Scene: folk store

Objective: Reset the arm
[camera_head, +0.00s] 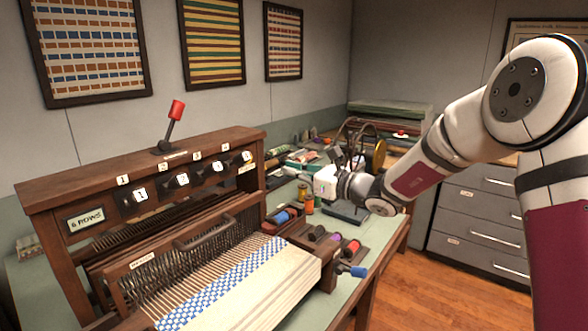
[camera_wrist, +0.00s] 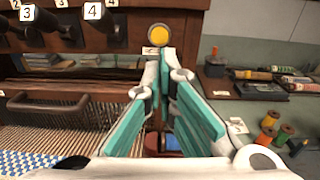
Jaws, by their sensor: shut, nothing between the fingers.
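My gripper shows in the wrist view (camera_wrist: 163,68) with its two teal-padded fingers drawn together at the tips and nothing between them. In the head view my white and maroon arm reaches in from the right, and my gripper (camera_head: 335,160) is partly hidden by its own wrist. It is above the green table, to the right of the wooden loom (camera_head: 150,172). In the wrist view the loom's frame (camera_wrist: 180,4) is behind and left of the fingers. A yellow disc (camera_wrist: 158,35) shows just beyond the fingertips.
The loom has numbered knobs, a red-topped lever (camera_head: 175,112) standing up, and blue-and-white cloth (camera_head: 215,290) in front. Thread spools (camera_head: 309,204) stand near my gripper. Grey drawers (camera_head: 485,225) stand at the right, with open wooden floor (camera_head: 445,290) before them.

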